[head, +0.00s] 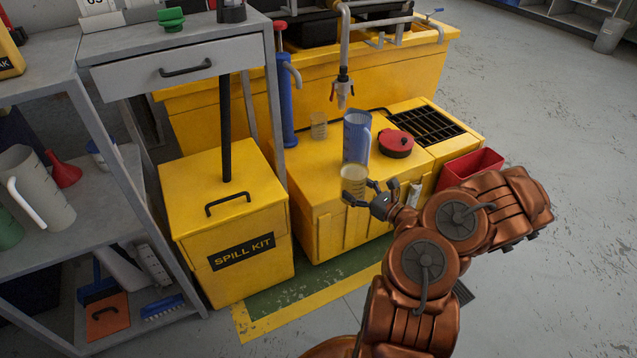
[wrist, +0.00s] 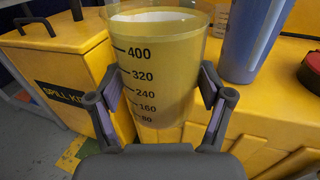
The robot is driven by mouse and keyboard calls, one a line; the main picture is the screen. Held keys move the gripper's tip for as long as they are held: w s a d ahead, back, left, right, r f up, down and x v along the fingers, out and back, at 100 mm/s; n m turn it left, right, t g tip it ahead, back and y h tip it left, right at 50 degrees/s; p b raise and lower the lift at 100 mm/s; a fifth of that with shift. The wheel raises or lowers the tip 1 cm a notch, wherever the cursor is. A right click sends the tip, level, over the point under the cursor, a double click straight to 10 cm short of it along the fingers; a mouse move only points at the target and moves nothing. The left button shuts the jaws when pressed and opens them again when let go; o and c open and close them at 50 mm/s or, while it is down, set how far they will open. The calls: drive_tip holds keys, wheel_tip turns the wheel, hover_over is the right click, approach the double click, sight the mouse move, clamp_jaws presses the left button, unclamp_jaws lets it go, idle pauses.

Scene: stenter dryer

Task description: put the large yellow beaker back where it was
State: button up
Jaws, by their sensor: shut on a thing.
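The large yellow beaker (head: 354,174) is a see-through yellowish cup with dark graduation marks up to 400, as the wrist view shows (wrist: 160,50). My gripper (head: 357,190) is shut on it, with one finger on each side of its wall in the wrist view (wrist: 155,92). The beaker is upright, at the front edge of the yellow cabinet top (head: 318,188). I cannot tell whether its base touches anything. A smaller yellowish beaker (head: 319,125) stands farther back on the cabinet top.
A blue jug (head: 356,140) stands just behind the held beaker, and a red lidded can (head: 396,144) is to its right. A tap (head: 343,90) hangs above. A black grate (head: 424,132) and red bin (head: 468,170) lie right. The spill kit box (head: 226,225) stands left.

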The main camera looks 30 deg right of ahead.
drive_tip(key=b+x, duration=0.1)
drive_tip(key=x, duration=0.4)
drive_tip(key=f+b+x, duration=0.1)
drive_tip(key=x, duration=0.4)
drive_tip(key=b+x, duration=0.1)
drive_tip(key=x, duration=0.4)
drive_tip(key=shift+w+d+f+b, duration=0.25)
drive_tip(key=shift+w+d+b, duration=0.1)
drive_tip(key=shift+w, duration=0.1)
drive_tip(key=shift+f+b, duration=0.65)
drive_tip(key=shift+f, duration=1.05)
drive_tip(key=shift+f, duration=0.15)
drive_tip(key=o, duration=1.3)
